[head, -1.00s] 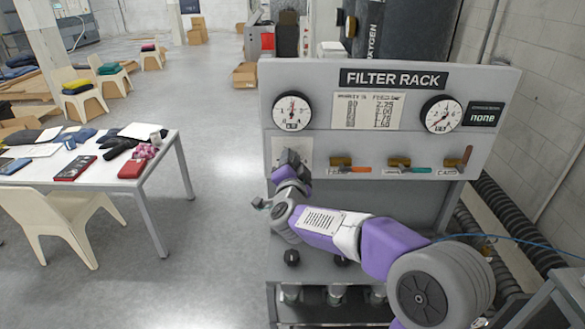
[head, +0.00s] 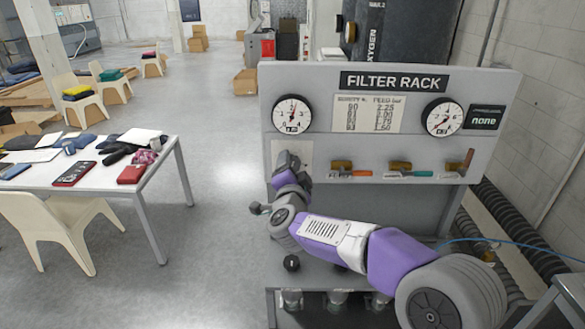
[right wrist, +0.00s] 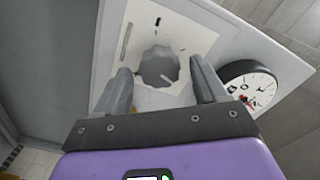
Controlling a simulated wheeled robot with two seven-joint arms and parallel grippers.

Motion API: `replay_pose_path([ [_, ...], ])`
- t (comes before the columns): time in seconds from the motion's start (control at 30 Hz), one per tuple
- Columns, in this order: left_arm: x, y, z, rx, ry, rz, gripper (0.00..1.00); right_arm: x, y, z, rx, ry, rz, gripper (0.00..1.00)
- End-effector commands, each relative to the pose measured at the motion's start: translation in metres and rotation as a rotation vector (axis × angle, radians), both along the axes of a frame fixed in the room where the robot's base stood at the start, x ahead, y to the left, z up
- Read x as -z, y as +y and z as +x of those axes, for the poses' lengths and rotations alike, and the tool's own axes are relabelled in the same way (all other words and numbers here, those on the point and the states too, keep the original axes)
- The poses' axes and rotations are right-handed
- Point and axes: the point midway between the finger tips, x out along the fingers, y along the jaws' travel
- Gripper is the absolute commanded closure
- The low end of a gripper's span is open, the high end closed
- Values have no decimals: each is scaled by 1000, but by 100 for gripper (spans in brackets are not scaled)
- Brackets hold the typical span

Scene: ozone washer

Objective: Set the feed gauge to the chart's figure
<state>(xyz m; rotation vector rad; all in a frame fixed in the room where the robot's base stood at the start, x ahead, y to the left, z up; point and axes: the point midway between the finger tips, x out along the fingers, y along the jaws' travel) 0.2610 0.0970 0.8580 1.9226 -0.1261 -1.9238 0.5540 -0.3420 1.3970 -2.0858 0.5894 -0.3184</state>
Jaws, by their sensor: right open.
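The filter rack panel (head: 480,160) carries a left round gauge (head: 291,114) and a right round gauge (head: 442,117); their labels are too small to read. The left needle points nearly straight up. The chart (head: 368,113) between them lists humidity against feed in bar, with figures running from about 2.25 down to 1.50. My right gripper (head: 289,160) is at the plate below the left gauge. In the right wrist view its open fingers (right wrist: 160,68) stand either side of a grey lobed knob (right wrist: 158,66); contact cannot be told. My left gripper is out of view.
Several brass valves with coloured handles (head: 405,174) line the panel right of my gripper. A small display (head: 485,117) reads "none". A white table (head: 120,185) with cloths and a chair (head: 55,235) stand at the left. Floor between table and rack is clear.

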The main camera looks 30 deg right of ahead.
Motion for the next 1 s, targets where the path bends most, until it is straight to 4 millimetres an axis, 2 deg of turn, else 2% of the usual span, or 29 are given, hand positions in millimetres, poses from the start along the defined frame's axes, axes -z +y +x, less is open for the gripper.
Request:
replay_pose_path([
  [0.2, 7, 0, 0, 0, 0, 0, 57, 1, 20, -33, -3, -2, 1, 29],
  [0.4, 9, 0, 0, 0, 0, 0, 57, 1, 33, -52, -2, 0, 1, 29],
  [1.0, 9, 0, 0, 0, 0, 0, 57, 0, 34, -56, -1, 0, 1, 29],
])
